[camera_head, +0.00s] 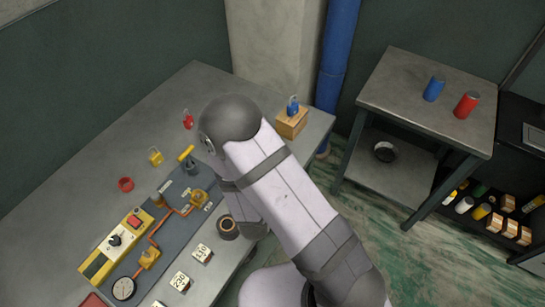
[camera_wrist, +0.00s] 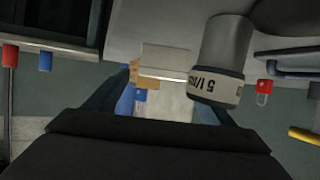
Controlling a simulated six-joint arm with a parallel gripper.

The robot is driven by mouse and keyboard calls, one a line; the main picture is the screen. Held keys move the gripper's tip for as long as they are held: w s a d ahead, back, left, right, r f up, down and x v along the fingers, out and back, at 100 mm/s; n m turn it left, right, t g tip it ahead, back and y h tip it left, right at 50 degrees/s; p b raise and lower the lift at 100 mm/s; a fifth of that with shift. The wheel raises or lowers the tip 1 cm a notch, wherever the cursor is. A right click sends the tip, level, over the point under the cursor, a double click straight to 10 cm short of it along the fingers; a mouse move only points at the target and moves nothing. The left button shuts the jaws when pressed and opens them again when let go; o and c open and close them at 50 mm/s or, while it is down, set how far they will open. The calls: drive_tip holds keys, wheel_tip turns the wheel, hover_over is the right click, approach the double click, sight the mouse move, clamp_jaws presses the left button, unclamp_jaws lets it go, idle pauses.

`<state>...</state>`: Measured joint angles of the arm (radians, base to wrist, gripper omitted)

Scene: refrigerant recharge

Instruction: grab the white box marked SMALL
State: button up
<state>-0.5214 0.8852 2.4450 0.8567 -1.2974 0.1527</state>
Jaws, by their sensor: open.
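Small white boxes with dark markings stand along the near edge of the grey workbench (camera_head: 75,215) in the head view. One white box (camera_head: 202,253) is near the arm, another (camera_head: 180,282) is nearer the camera, and a third (camera_head: 158,303) is cut off by the bottom edge. The markings are too small to read surely, so I cannot tell which says SMALL. My gripper is hidden behind my arm in the head view. In the wrist view my gripper (camera_wrist: 165,100) shows two dark, spread fingers with nothing seen held between them. No marked white box is clearly visible there.
A control panel with a gauge (camera_head: 123,288) lies left of the boxes. A black roll (camera_head: 228,228) is close to my arm. A wooden block (camera_head: 290,123) carries a blue padlock (camera_head: 293,105). A side table (camera_head: 405,85) holds cans. The bench's left side is mostly clear.

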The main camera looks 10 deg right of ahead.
drive_tip(key=shift+w+d+p, duration=0.2)
drive_tip(key=shift+w+p, duration=0.2)
drive_tip(key=shift+w, duration=0.1)
drive_tip(key=shift+p+x, duration=0.8)
drive_tip(key=shift+x, duration=1.3)
drive_tip(key=c, duration=1.2)
drive_tip(key=shift+a+r, duration=0.1)
drive_tip(key=shift+r, duration=0.1)
drive_tip(key=shift+r+b, duration=0.7)
drive_tip(key=shift+r, duration=4.1)
